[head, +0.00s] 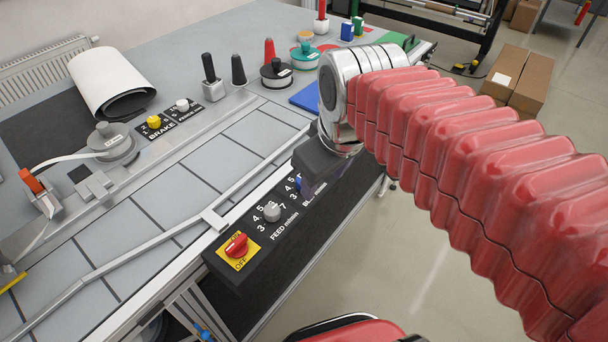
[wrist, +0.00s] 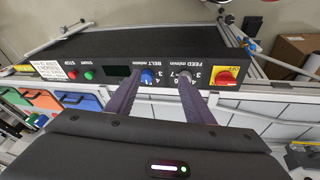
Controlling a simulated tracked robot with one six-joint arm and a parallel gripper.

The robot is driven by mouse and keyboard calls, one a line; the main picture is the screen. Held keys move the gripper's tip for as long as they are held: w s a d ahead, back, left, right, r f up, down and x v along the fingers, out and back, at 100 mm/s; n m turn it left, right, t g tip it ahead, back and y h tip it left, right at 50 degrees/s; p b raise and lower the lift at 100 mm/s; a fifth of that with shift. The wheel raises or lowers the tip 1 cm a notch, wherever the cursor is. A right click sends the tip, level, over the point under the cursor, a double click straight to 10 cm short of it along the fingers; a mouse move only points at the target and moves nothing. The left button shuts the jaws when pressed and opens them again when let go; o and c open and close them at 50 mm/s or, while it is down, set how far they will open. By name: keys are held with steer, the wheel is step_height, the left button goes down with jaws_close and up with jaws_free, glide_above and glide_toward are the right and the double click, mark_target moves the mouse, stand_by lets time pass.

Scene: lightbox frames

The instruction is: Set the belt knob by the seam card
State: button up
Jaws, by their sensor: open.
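The belt knob (wrist: 148,77) is blue with a pale pointer mark, on a black control panel (wrist: 110,60). Its exact setting is too small to read. In the head view the blue knob (head: 297,184) is partly hidden by my gripper (head: 313,190). In the wrist view my gripper (wrist: 160,82) is open, its two purple-grey fingers on either side of the blue knob, the right one close to the grey feed knob (wrist: 184,76). I cannot tell whether they touch. A white card (wrist: 48,70) with small unreadable print, possibly the seam card, sits at the panel's left.
A red on/off switch (wrist: 226,76) on a yellow plate is right of the feed knob. Green (wrist: 88,75) and red (wrist: 73,74) buttons are left of the belt knob. In the head view, a yellow brake knob (head: 154,121) stands across the bench.

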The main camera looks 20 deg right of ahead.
steer(key=w+n+g, duration=0.4)
steer(key=w+n, duration=0.7)
steer(key=w, duration=0.3)
steer(key=shift+n, duration=0.3)
steer(key=shift+f, duration=0.15)
step_height(320, 180, down, 14)
steer(key=shift+r, duration=0.15)
steer(key=shift+c, duration=0.5)
